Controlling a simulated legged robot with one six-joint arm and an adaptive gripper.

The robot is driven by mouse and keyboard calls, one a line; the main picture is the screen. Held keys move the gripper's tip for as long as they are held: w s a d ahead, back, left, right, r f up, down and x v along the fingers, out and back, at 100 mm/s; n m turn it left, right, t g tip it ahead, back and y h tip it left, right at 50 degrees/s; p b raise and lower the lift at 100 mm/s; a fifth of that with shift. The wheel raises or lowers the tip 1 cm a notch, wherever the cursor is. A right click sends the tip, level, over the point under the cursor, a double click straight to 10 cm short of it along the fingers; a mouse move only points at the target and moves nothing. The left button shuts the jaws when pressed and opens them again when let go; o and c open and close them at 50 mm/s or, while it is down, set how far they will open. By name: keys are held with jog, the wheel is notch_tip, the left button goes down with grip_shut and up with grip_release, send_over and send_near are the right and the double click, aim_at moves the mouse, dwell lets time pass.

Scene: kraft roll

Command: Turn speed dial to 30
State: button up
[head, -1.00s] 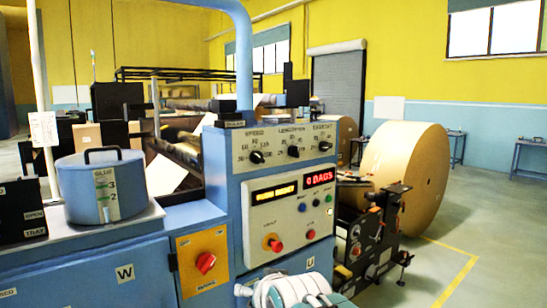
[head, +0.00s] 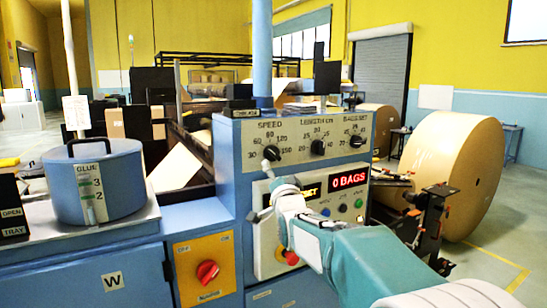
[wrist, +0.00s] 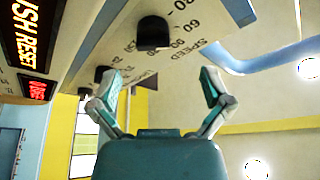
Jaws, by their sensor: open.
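The speed dial (head: 272,153) is a black knob under the SPEED label on the sloped top panel of the blue machine. It also shows in the wrist view (wrist: 153,33), with scale numbers beside it. Its pointer setting is too small to read. My gripper (head: 260,190) reaches in from the lower right, just below the dial. In the wrist view my gripper (wrist: 161,75) has its two fingers spread apart, with nothing between them. The dial lies ahead of the fingers, roughly between them, and no contact shows.
The length dial (head: 317,147) and the bags dial (head: 356,141) sit to the right. Below them are a red BAGS display (head: 349,181) and small buttons. A red knob (head: 208,271) is on an orange plate, and a glue pot (head: 95,185) stands left.

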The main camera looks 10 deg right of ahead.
aim_at(276, 157)
jog(key=w, duration=0.2)
jog(key=w+d+r, duration=0.1)
jog(key=w, duration=0.1)
jog(key=w+d, duration=0.1)
jog(key=w, duration=0.1)
jog(key=shift+w+d+r, duration=0.1)
jog(key=shift+d+r, duration=0.1)
jog(key=shift+r, duration=0.1)
jog(key=shift+w+r, duration=0.1)
jog(key=shift+w, duration=0.3)
jog(key=shift+w+a+r, duration=0.1)
jog(key=shift+w+a, duration=0.05)
jog(key=shift+a, duration=0.35)
jog(key=shift+w+a, duration=0.15)
jog(key=shift+a, duration=0.3)
jog(key=shift+d, duration=0.2)
jog(key=shift+c, duration=0.3)
jog(key=shift+d, duration=0.3)
jog(key=c, duration=1.1)
